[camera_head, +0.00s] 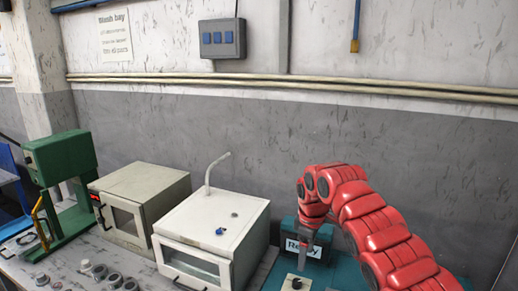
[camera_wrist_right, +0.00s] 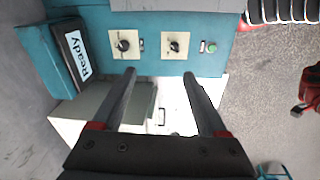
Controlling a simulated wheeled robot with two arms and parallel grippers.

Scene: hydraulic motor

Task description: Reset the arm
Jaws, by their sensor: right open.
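My right arm, red and segmented, comes in from the right in the head view. Its gripper (camera_head: 302,257) points down over the teal machine (camera_head: 345,276), in front of the display reading "Ready" (camera_head: 315,250). In the right wrist view the gripper's two fingers (camera_wrist_right: 159,74) are apart with nothing between them. Beyond the fingertips, the machine's panel carries two dark knobs (camera_wrist_right: 123,45) (camera_wrist_right: 175,46) on pale plates and a green button (camera_wrist_right: 211,47). The display (camera_wrist_right: 76,53) also shows there. My left gripper is not seen.
Left of the teal machine stand a white box with a door and bent pipe (camera_head: 212,232), a beige oven-like box (camera_head: 138,195) and a green press (camera_head: 62,165). Several small round parts (camera_head: 100,272) lie at front left.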

